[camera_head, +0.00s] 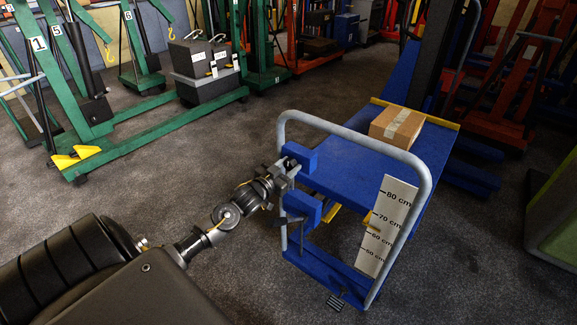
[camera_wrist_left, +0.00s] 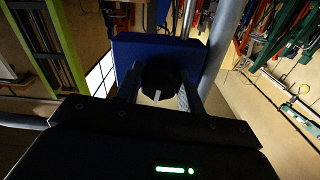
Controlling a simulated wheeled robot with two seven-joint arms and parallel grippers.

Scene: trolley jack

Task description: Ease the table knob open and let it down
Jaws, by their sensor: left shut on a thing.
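My left gripper (camera_head: 285,174) is at the left side of the frame, near two blue blocks (camera_head: 301,157). In the left wrist view, the table knob (camera_wrist_left: 159,80) is dark and round with a pale mark, in front of a blue block (camera_wrist_left: 128,48). The fingers of my left gripper (camera_wrist_left: 158,92) are on either side of the knob, shut on it. The knob is hidden in the head view. My right gripper is out of view.
A cardboard box (camera_head: 397,126) lies on the far part of the platform. A foot pedal (camera_head: 335,302) is low at the front of the cart. A green crane (camera_head: 130,143) with grey weights (camera_head: 203,70) stands at left. The floor between is clear.

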